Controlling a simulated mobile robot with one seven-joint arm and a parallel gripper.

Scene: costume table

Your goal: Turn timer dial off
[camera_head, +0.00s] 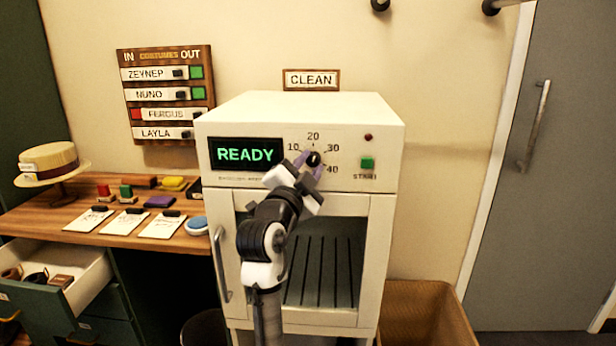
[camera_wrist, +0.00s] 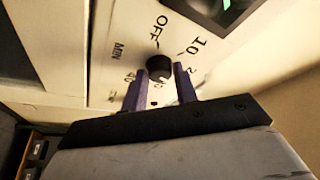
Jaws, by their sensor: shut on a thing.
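The timer dial (camera_head: 314,158) is a small dark round knob on the white cabinet's front panel, with 10, 20, 30 and 40 printed around it. In the wrist view the black dial (camera_wrist: 159,66) shows with OFF, 10, MIN and 40 printed around it. Where its pointer is turned is hard to tell. My gripper (camera_head: 309,163) is at the dial, with purple fingers on either side of it. The wrist view shows my gripper (camera_wrist: 162,75) shut on the dial. My gripper and wrist hide the OFF mark in the head view.
A green READY display (camera_head: 245,154) is left of the dial. A green START button (camera_head: 367,163) and a red light (camera_head: 368,137) are to the right. The cabinet door handle (camera_head: 221,265) is below left. A desk (camera_head: 110,228) with an open drawer stands left.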

